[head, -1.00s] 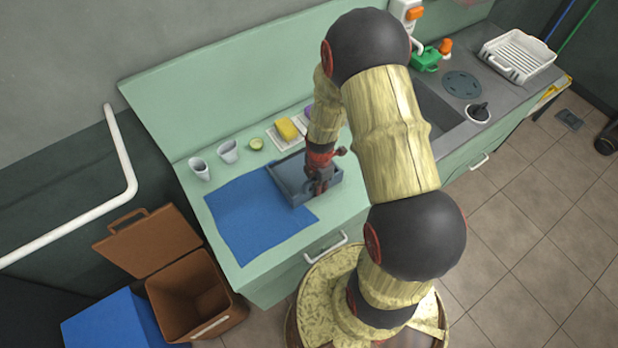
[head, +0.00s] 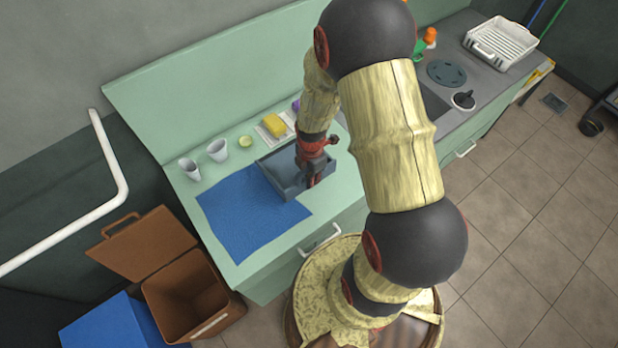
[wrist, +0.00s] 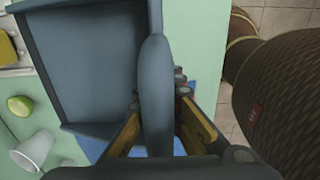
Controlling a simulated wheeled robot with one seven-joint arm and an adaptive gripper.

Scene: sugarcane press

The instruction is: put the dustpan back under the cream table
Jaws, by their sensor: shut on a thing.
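The dustpan (head: 270,177) is a blue-grey shallow pan over the green counter, partly over the blue cloth. My gripper (head: 312,178) is above its front right side, partly hiding it. In the wrist view, the pan (wrist: 90,60) fills the upper left, and its rounded handle (wrist: 155,75) runs between the two fingers of my gripper (wrist: 157,110). The fingers are shut on the handle. I cannot tell whether the pan touches the counter or hangs just above it. I cannot make out a cream table in any view.
A blue cloth (head: 245,215), two white cups (head: 217,150), a lime (head: 245,141) and a yellow sponge (head: 274,124) lie near the pan. A white dish rack (head: 500,42) stands beyond the sink. An open brown bin (head: 190,300) is left. Tiled floor (head: 540,200) at right is clear.

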